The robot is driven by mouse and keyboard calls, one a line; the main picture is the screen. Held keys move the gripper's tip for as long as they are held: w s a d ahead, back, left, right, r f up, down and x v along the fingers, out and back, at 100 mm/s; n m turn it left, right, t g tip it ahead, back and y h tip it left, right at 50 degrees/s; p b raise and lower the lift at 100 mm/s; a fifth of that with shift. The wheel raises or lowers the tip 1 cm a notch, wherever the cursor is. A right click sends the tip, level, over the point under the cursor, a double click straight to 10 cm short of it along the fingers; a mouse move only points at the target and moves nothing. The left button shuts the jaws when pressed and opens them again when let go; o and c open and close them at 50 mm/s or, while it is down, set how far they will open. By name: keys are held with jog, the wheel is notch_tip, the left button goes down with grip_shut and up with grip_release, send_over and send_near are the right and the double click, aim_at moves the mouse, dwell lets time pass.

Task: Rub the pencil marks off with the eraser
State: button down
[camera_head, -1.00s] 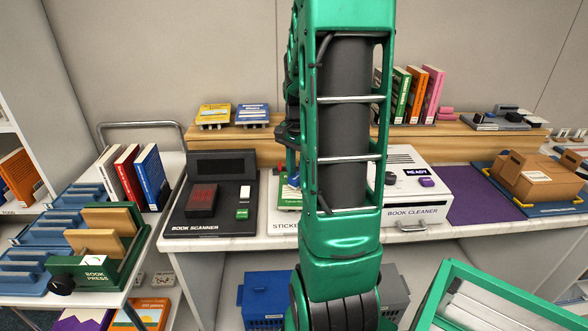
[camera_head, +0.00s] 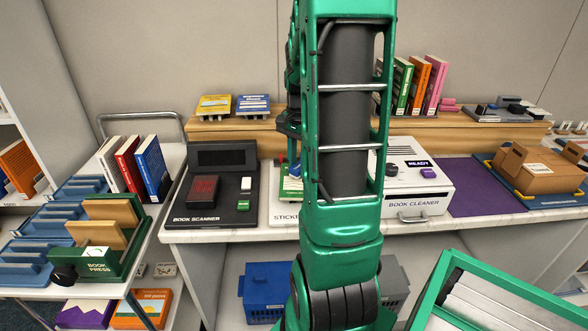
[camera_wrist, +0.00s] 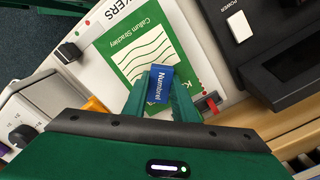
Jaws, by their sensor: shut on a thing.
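My gripper (camera_wrist: 160,88) is shut on a small blue block with white lettering (camera_wrist: 159,84), seemingly the eraser, in the wrist view. The book lies flat on the white sticker station (camera_wrist: 88,30). I can make out no pencil marks.
The black book scanner (camera_head: 215,205) stands left of the sticker station, and the white book cleaner (camera_head: 425,195) right of it. A wooden shelf with books (camera_head: 470,130) runs behind. A purple mat (camera_head: 487,190) is bare at the right.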

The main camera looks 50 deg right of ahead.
jog(key=shift+r, duration=3.95)
